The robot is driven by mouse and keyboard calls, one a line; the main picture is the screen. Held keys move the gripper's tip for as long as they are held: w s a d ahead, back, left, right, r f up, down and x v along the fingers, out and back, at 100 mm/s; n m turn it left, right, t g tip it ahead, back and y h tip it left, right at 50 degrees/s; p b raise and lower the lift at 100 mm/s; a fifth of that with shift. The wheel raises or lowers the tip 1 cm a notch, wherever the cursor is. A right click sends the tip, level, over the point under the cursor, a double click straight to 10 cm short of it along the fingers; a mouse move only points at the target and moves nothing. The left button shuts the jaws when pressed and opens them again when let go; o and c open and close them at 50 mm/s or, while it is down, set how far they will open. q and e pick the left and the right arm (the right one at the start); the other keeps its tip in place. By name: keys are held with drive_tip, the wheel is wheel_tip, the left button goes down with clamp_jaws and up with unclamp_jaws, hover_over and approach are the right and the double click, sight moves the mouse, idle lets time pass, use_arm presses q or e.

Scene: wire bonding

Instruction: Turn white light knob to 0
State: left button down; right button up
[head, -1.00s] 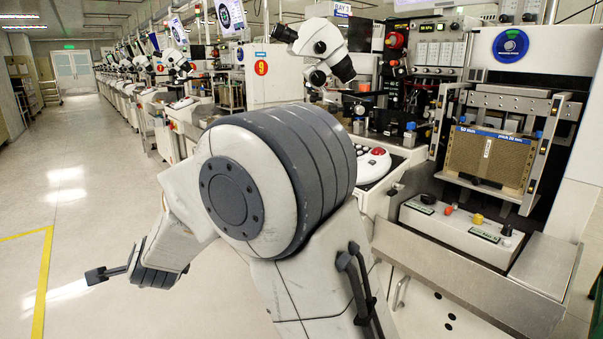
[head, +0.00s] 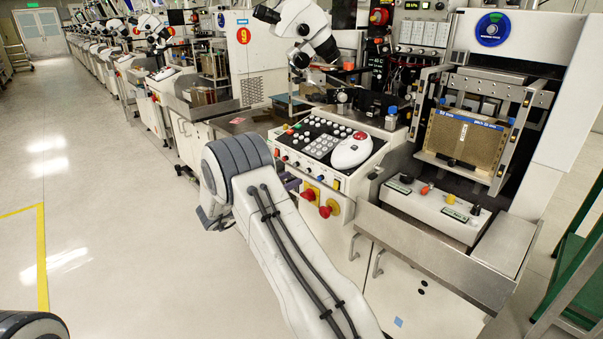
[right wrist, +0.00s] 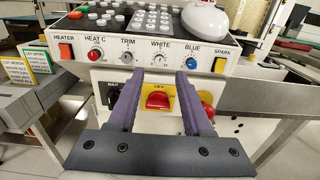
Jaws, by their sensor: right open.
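The white light knob (right wrist: 160,57) is a small dial under the label WHITE on the sloped front of the console, in the right wrist view. Its exact pointer setting is too small to read. My right gripper (right wrist: 156,78) is open, with its two purple fingers reaching toward the panel, one on each side below the knob. Nothing is between the fingers, and they look apart from the knob. In the head view my right gripper (head: 291,184) shows only as a bit of purple in front of the console, mostly hidden by my arm. My left gripper is not in view.
The TRIM knob (right wrist: 128,57) and the BLUE knob (right wrist: 192,58) flank the white knob closely. A red switch on a yellow plate (right wrist: 158,99) sits below the panel. A white mouse-like device (head: 352,150) rests on the console top. The aisle floor at left is free.

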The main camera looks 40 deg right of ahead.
sight(306, 172)
drive_tip(key=d, duration=0.5)
drive_tip(key=shift+w+d, duration=0.2)
drive_tip(key=shift+w, duration=0.05)
clamp_jaws()
